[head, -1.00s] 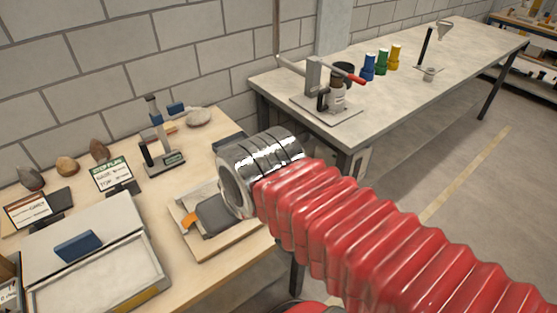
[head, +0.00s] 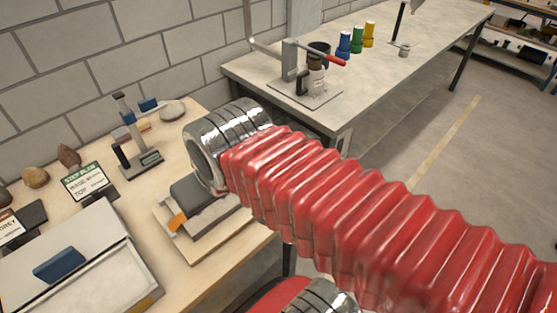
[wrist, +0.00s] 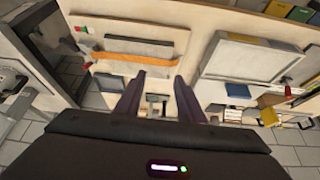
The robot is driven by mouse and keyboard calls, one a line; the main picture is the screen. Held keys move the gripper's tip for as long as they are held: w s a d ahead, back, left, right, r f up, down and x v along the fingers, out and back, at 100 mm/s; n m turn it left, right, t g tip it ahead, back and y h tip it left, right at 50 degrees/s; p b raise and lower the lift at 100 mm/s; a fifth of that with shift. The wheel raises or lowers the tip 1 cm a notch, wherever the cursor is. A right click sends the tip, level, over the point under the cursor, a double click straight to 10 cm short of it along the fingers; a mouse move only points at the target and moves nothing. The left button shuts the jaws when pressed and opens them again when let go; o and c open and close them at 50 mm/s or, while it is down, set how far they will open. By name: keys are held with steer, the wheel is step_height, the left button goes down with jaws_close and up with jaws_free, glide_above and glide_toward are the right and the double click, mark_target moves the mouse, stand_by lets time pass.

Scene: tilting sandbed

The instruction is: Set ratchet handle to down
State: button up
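My gripper (wrist: 158,100) shows in the wrist view with its two dark fingers apart and nothing visible between them. In the head view it is hidden behind my arm. Ahead of the fingers in the wrist view is a pale board with an orange strip (wrist: 135,58). In the head view a wooden board (head: 195,255) carries a dark grey pad with an orange end (head: 178,221), just below my arm's metal cuff. A shallow light-coloured tray (head: 95,285) with a blue block (head: 60,264) is at lower left. I cannot tell which part is the ratchet handle.
A stand with a blue piece (head: 148,104) and several stones are at the table's back. A sign card (head: 84,182) stands near them. A far bench (head: 375,90) holds a red-handled device (head: 335,60) and coloured bottles. The floor at right is clear.

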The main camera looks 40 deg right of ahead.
steer(key=w+d+f+g, duration=0.1)
steer(key=w+d, duration=0.2)
steer(key=d, duration=0.7)
steer(key=w+d+f+g+y, duration=0.1)
steer(key=w+d, duration=0.3)
steer(key=d, duration=0.6)
steer(key=w+d+f+m+g, duration=0.1)
steer(key=w+d+f+g, duration=0.1)
steer(key=d, duration=0.8)
steer(key=shift+w+f+g+y, duration=0.2)
steer(key=shift+w+g+y, duration=0.2)
steer(key=shift+w+g, duration=0.3)
steer(key=shift+a, duration=0.1)
steer(key=f, duration=0.4)
steer(key=a+f, duration=0.1)
steer(key=f, duration=0.4)
steer(key=a+f, duration=0.1)
steer(key=f, duration=0.3)
steer(key=shift+w+f, duration=0.1)
steer(key=shift+f, duration=0.2)
steer(key=shift+c, duration=0.5)
